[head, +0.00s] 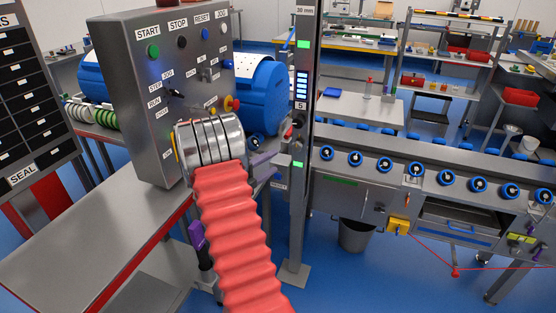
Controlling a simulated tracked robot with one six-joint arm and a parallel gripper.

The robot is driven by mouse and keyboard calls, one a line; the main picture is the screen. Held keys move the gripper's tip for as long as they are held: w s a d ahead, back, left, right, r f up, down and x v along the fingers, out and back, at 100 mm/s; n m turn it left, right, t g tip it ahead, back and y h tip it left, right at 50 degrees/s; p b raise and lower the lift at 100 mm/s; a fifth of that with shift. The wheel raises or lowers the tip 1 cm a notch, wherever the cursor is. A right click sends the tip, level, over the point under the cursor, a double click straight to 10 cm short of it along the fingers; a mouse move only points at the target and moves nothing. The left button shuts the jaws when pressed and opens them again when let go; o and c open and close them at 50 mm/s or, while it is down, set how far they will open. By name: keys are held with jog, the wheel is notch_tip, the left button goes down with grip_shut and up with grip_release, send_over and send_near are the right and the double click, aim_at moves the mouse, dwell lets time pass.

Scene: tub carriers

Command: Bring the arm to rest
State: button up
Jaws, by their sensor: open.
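My arm, in a red ribbed sleeve with bright metal rings at its upper end, rises from the bottom of the head view. My gripper (231,199) is largely hidden behind the sleeve. A purple part shows on each side of the sleeve, well apart, and these look like its open fingers. I see nothing held between them, but the space there is covered. The arm's upper end overlaps the lower right of a grey control box with START, STOP, RESET and JOG labels (145,95). I cannot tell whether they touch.
A steel table with a red edge (95,240) lies to the left. A grey post (301,215) with green lights stands just right of the arm. A steel conveyor with blue-rimmed rollers (345,195) runs right, with a dark bin (356,236) below. Blue floor is open between.

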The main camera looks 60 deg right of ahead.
jog(key=shift+w+a, duration=0.1)
jog(key=shift+a, duration=0.35)
dwell(0.5)
